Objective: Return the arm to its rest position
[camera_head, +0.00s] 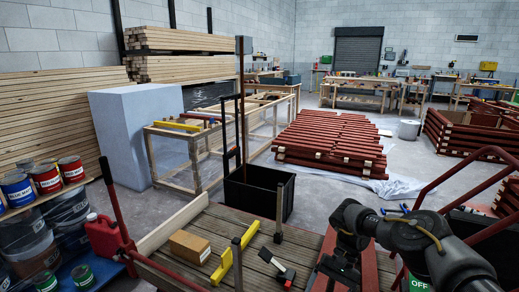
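My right arm comes in from the lower right as dark links and bends down over the wooden deck. My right gripper (338,272) appears to be at its lower end, close above red-painted boards (371,264). Its fingers are dark and unclear, so I cannot tell whether they are open or hold anything. My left arm and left gripper are not in view.
The plank deck (205,235) carries a cardboard box (190,246), a yellow level (221,268) and a dark tool (277,267). Beyond it stands a black bin (259,193). Stacked red battens (331,142) lie farther back. A red tubular frame (447,186) rises beside my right arm.

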